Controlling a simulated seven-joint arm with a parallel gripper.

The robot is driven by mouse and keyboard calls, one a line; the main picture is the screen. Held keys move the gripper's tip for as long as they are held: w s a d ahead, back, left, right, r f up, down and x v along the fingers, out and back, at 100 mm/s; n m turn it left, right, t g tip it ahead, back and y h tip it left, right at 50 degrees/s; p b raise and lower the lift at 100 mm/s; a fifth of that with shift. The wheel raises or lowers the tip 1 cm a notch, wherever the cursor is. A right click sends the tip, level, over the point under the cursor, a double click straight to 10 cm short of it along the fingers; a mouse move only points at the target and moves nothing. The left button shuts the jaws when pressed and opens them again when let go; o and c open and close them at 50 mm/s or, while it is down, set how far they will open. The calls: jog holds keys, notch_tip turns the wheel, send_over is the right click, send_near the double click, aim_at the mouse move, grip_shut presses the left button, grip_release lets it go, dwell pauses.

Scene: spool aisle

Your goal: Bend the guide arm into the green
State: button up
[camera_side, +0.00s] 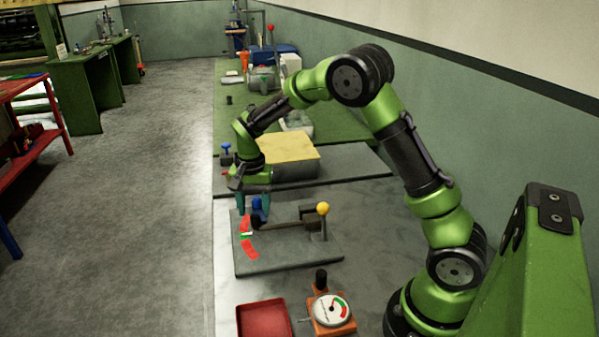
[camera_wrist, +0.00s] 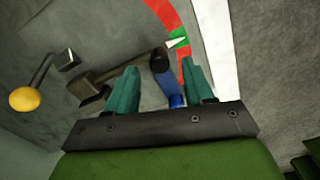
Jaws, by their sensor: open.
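The guide arm (camera_side: 285,224) is a dark bar on a grey plate (camera_side: 287,261); it also shows in the wrist view (camera_wrist: 122,66). Its free end has a black round part, with a blue handle (camera_wrist: 172,92) beside it. A curved red scale (camera_wrist: 163,12) has a short green band (camera_wrist: 179,37). A white pointer tip (camera_wrist: 176,43) lies at the green band, near the black end. My gripper (camera_side: 254,212) is open at the arm's free end. In the wrist view its teal fingers (camera_wrist: 161,66) stand either side of the blue handle, with gaps visible. Contact cannot be told.
A yellow-knobbed lever (camera_side: 322,209) stands on the plate's right side. In front are a red tray (camera_side: 263,320) and an orange-based dial gauge (camera_side: 331,311). A yellow-topped block (camera_side: 287,148) sits behind my gripper. The plate's front area is bare.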

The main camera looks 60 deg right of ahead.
notch_tip(320, 180, up, 13)
jog(key=shift+d, duration=0.1)
dwell(0.4)
jog(key=s+a+r+n+t+y, duration=0.1)
jog(key=s+a+r+n+t, duration=0.1)
jog(key=s, duration=0.8)
jog(key=s+a+r+n+t+y, duration=0.1)
jog(key=s+a+n+t, duration=0.4)
jog(key=s, duration=0.6)
jog(key=shift+s+a+r+n, duration=0.2)
jog(key=shift+a+r+n, duration=0.3)
jog(key=shift+a, duration=0.05)
jog(key=shift+c, duration=0.4)
